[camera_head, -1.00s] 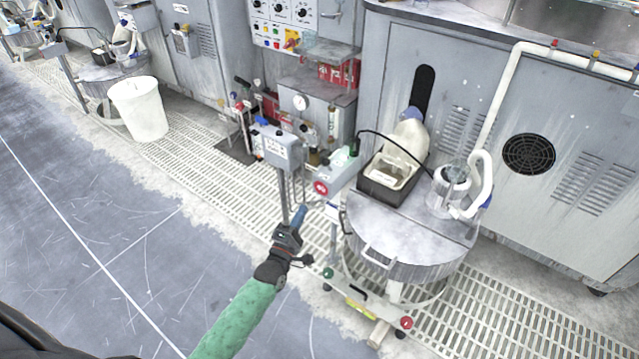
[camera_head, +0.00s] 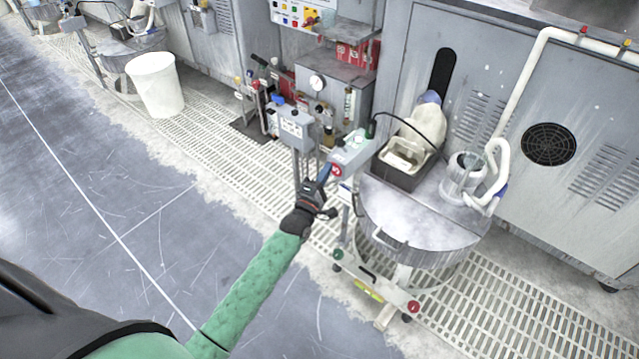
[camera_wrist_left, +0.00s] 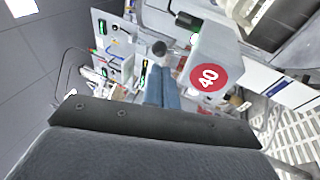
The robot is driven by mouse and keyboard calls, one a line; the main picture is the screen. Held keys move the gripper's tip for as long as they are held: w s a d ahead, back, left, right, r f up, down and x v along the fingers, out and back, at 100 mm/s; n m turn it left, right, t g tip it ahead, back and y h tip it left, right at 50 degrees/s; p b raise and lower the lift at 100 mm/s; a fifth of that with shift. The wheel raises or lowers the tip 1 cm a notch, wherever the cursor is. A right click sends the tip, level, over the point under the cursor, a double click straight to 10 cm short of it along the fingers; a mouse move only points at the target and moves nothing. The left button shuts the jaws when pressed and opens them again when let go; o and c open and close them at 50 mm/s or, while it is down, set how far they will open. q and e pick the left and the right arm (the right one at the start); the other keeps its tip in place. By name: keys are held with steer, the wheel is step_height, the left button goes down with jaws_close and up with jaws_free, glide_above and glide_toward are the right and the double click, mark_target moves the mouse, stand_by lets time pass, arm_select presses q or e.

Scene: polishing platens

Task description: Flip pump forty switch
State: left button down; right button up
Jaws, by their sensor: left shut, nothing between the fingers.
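The pump control box (camera_head: 353,148) is a light grey box with a red round label, beside the drum in the head view. In the left wrist view the label on the box (camera_wrist_left: 213,45) reads 40. A small dark rounded knob (camera_wrist_left: 160,48) shows just beyond my fingertips there; I cannot tell whether it is the switch. My left gripper (camera_head: 325,172) is shut and empty, its blue fingers close to the label end of the box. Its fingers (camera_wrist_left: 160,72) lie together in the wrist view. I cannot tell whether they touch anything. My right gripper is not in view.
A grey lidded drum (camera_head: 425,225) on a wheeled frame stands right of my left gripper, with a black tray (camera_head: 405,175) and clear jug (camera_head: 463,177) on top. A grey box on a post (camera_head: 292,128) stands close on the left. Open floor (camera_head: 90,200) lies left.

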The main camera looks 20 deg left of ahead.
mark_target(343, 146)
arm_select(q)
steer(key=shift+x, duration=3.1)
steer(key=shift+r, duration=0.1)
